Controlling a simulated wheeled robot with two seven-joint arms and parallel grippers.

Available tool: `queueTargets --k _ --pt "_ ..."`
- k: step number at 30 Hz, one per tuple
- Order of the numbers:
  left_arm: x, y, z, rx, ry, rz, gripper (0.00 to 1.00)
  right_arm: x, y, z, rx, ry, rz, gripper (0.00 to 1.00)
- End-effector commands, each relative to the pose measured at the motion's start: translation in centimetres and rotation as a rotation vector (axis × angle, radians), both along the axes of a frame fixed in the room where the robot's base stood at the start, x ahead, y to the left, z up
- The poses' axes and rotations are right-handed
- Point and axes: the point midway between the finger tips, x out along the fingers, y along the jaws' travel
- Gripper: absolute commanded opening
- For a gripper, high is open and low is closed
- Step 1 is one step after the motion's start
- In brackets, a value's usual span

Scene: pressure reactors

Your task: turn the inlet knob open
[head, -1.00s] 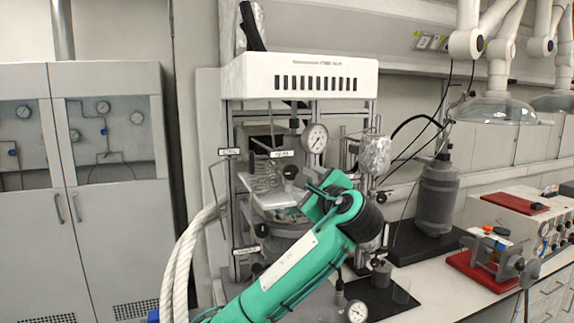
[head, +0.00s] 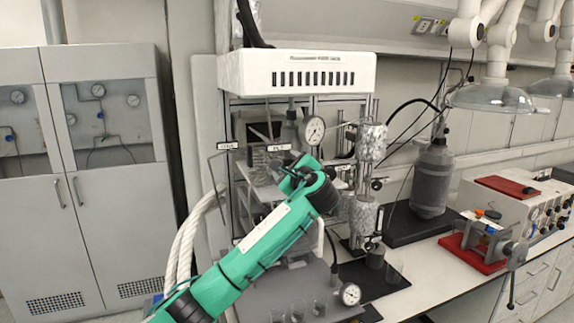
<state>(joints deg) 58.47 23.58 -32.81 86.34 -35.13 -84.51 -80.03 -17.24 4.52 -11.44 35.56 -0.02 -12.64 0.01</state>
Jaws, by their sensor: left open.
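My left arm comes in from the lower left, and its left gripper (head: 292,172) is in front of the reactor frame, just below the right label plate. The jaws are small and partly hidden by the wrist, but they are open, with nothing seen between them. Two white label plates show on the reactor, a left one (head: 228,146) and a right one (head: 278,148); their print is too small to read. The inlet knob cannot be picked out for certain; the wrist and gripper cover part of the area below the labels. My right gripper is out of view.
A white vented box (head: 305,72) tops the reactor frame. A round gauge (head: 313,130) and foil-wrapped vessel (head: 370,142) stand close right of my wrist. A second gauge (head: 349,294) is low in front. A grey bottle (head: 432,180) stands farther right.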

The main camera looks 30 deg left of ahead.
Motion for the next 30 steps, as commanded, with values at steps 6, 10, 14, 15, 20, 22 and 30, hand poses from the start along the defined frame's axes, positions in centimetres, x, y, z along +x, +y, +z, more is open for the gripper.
queueTargets --k 6,10,14,15,20,22,30 --pt "0.0 0.0 0.0 0.0 0.0 0.0 0.32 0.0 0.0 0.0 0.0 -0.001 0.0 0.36" --pt "0.0 -0.1 0.0 0.0 0.0 0.0 0.17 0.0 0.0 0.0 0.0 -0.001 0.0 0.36" --pt "0.0 -0.1 -0.1 -0.003 -0.003 0.0 0.17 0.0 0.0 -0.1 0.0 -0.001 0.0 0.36" --pt "0.0 -0.1 -0.1 -0.006 -0.006 -0.001 0.17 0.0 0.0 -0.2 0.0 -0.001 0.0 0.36" --pt "0.0 -0.1 -0.3 -0.034 -0.038 -0.001 0.17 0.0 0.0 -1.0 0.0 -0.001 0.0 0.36" --pt "0.0 -0.2 -0.4 -0.056 -0.062 -0.002 0.17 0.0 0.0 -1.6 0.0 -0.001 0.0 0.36" --pt "0.0 -0.1 -0.7 -0.195 -0.217 -0.001 0.17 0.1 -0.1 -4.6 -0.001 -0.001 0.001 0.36"
